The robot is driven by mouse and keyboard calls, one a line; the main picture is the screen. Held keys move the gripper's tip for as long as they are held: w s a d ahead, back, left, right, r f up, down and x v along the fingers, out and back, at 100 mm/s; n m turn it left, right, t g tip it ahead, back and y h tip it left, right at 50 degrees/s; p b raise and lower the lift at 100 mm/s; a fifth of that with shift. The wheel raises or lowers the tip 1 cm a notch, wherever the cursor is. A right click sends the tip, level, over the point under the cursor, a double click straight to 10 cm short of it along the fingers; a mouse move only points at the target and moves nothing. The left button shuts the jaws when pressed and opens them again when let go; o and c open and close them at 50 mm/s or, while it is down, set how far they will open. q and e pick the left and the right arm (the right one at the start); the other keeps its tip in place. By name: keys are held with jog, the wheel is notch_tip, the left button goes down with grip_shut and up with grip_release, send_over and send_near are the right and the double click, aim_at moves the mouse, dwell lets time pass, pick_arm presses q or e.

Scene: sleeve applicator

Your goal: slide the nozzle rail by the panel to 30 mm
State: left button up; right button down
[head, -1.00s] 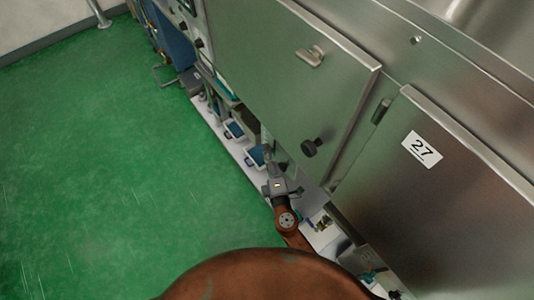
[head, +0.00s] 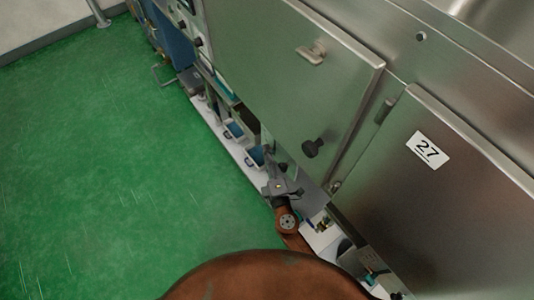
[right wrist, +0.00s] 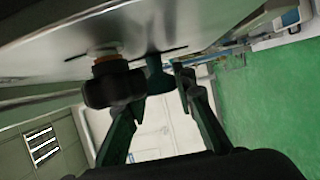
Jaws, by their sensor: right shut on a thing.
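The steel panel (head: 290,75) fills the upper middle of the head view, with a black knob (head: 312,148) near its lower right corner. My right gripper (head: 269,158) is low beside the panel's lower edge; its fingertips are small there. In the right wrist view, my right gripper (right wrist: 158,88) is shut on a dark teal tapered piece (right wrist: 156,76) under a metal surface. A black knob (right wrist: 113,86) hangs just left of that piece. I cannot tell which part is the nozzle rail, and no millimetre scale is readable. My left gripper is not in view.
A second steel door labelled 27 (head: 428,150) stands to the right. Small blue-lined trays (head: 234,130) sit along the white base ledge left of my right gripper. The green floor (head: 110,170) is clear on the left.

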jog(key=c, duration=1.6)
grip_release()
jog(key=v, duration=1.2)
jog(key=shift+s, duration=0.1)
